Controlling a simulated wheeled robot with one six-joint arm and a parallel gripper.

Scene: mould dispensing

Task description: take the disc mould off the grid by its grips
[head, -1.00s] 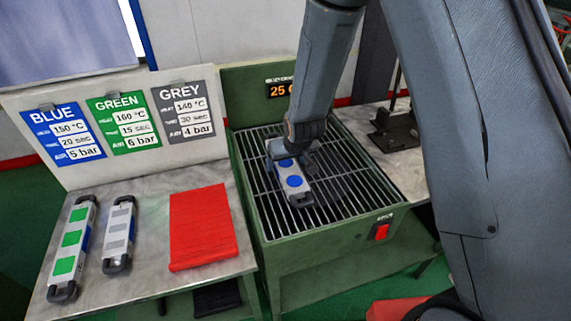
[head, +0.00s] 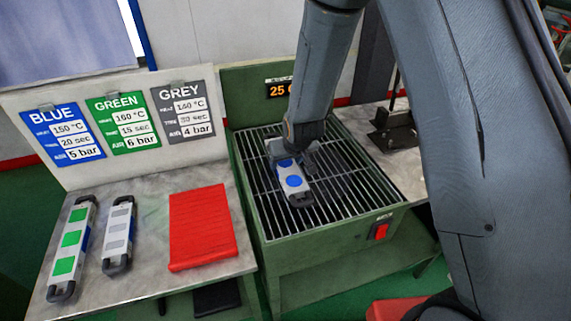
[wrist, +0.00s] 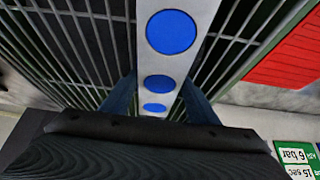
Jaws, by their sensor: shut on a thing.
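The disc mould (head: 293,182) is a pale grey bar with blue round discs and a dark grip at its near end. It is over the metal grid (head: 340,190) of the green heating unit; I cannot tell whether it touches the bars. My gripper (head: 295,155) is at its far part, pointing down. In the wrist view the disc mould (wrist: 188,62) runs between the two blue-grey fingers, and my gripper (wrist: 160,95) is shut on it. The far end of the mould is hidden behind my gripper in the head view.
On the side table lie a mould with green squares (head: 72,245), a mould with grey markings (head: 118,235) and a red ribbed mat (head: 203,226). A settings board (head: 190,152) stands behind them. A red switch (head: 380,231) is on the heater's front. The grid's right side is clear.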

